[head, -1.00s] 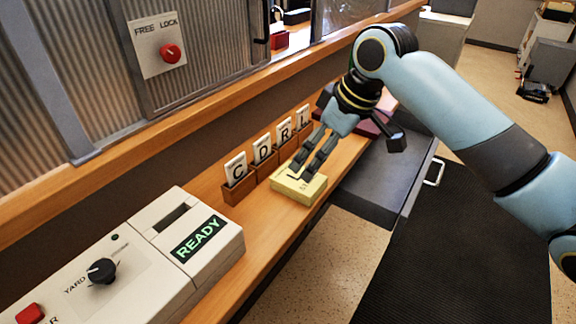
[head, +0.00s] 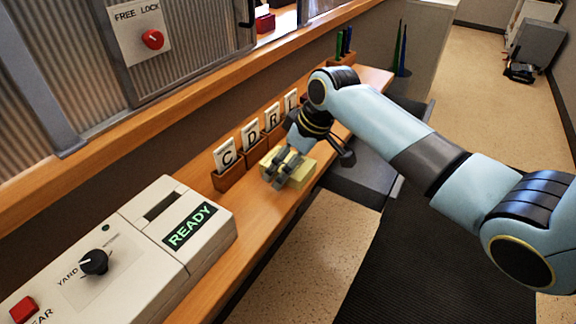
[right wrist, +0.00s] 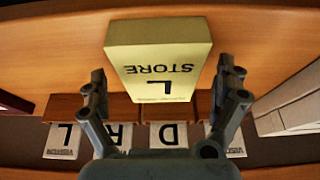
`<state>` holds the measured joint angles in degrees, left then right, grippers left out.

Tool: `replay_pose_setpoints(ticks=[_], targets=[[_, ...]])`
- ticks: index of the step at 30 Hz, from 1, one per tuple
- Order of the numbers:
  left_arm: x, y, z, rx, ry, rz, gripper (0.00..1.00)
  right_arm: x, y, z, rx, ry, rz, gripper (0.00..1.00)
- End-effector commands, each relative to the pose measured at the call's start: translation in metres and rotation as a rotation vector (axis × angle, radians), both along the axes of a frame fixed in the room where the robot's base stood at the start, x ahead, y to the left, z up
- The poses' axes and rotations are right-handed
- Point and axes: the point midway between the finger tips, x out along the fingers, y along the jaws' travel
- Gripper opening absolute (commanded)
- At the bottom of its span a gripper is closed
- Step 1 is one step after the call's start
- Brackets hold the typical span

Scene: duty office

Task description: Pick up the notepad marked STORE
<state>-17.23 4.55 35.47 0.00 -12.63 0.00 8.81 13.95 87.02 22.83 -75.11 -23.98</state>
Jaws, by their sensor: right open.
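The notepad marked STORE (head: 300,170) is a thick yellow block lying on the wooden counter, in front of the lettered card holders. In the right wrist view the notepad (right wrist: 158,50) shows an upside-down "L" and the word STORE on its face. My right gripper (head: 279,170) is at the pad's left side in the head view and hides part of it. In the right wrist view the open fingers (right wrist: 166,82) lie to either side of the pad's lower end, with gaps on both sides. My left gripper is not in view.
Wooden holders with cards marked C, D, R and L (head: 250,140) stand close behind the pad. A beige console (head: 150,235) with a READY display sits to the left. A dark drawer or shelf (head: 355,175) lies right of the counter edge. Pens (head: 343,42) stand at the far end.

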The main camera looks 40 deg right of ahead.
Motion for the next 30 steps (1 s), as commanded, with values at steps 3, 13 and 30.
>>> replay_pose_setpoints(ticks=[3,13,30], targets=[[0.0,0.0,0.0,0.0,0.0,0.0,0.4,0.0,0.0,0.0,0.0,0.0,0.0,0.94],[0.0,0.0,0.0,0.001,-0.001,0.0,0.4,0.0,0.0,0.0,0.0,0.001,-0.001,0.51],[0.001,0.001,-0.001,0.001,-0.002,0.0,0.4,0.001,-0.001,0.012,-0.001,-0.003,-0.001,0.32]])
